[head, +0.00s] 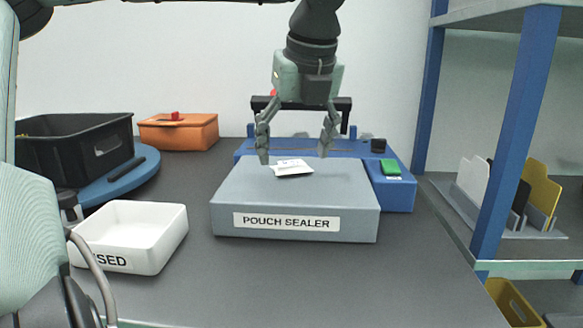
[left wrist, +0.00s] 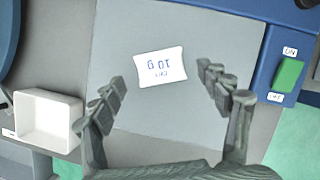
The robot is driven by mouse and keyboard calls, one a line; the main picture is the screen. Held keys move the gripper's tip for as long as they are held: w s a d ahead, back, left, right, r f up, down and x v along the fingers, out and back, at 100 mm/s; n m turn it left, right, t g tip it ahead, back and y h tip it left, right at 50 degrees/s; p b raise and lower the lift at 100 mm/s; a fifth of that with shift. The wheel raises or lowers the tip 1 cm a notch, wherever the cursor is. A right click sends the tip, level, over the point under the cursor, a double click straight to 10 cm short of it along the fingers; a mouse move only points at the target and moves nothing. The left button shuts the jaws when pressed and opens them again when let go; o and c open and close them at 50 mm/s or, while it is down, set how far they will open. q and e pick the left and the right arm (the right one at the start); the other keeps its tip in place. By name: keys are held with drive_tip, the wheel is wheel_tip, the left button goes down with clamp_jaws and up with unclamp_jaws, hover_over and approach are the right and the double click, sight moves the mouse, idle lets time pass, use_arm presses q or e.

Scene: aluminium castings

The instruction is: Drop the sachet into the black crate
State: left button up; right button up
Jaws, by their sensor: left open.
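The sachet (head: 293,168) is a small white packet lying on the grey top of the pouch sealer (head: 240,197). In the left wrist view the sachet (left wrist: 160,66) shows printing that reads "10 g" upside down. My left gripper (head: 294,154) is open above the sealer, its fingers on either side of the sachet in the head view. In the left wrist view the open fingers (left wrist: 168,95) are empty and the sachet lies just beyond them, apart from both. The black crate (head: 68,152) stands at the far left on a round blue base. My right gripper is not in view.
A white tray (head: 160,252) with a partly hidden label stands left of the sealer. An orange box (head: 195,135) is at the back. The sealer has a green switch (head: 390,167) at right. A blue-posted shelf (head: 515,130) stands at the right. The front of the table is clear.

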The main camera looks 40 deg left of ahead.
use_arm(q)
drive_tip(key=shift+x, duration=1.05)
drive_tip(key=c, duration=1.1)
drive_tip(key=shift+r, duration=0.2)
